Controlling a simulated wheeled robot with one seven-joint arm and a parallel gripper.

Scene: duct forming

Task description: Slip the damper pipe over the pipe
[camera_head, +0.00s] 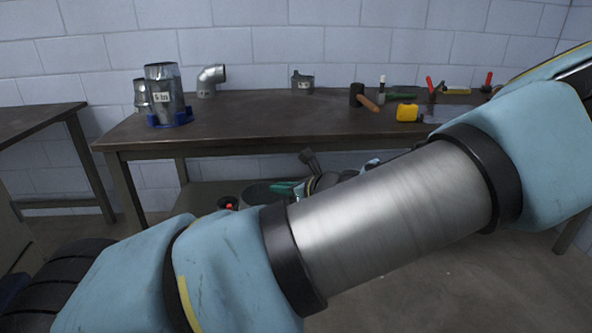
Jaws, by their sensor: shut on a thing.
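A shiny metal pipe (164,88) with a "5 in" label stands upright in a blue holder (170,122) at the left of the workbench. A second metal piece (141,97) stands close behind it on the left. A short metal pipe piece (303,83) with a small label and a bump on top stands alone at the back of the bench; it may be the damper pipe, but I cannot tell for sure. My arm crosses the foreground from lower left to upper right. My gripper cannot be made out, so what it holds is not visible.
A metal elbow (210,79) stands right of the holder. A mallet (362,97), a yellow tape measure (407,112) and several hand tools lie at the right of the workbench (250,122). The front middle of the bench is clear. A side table (38,115) stands left.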

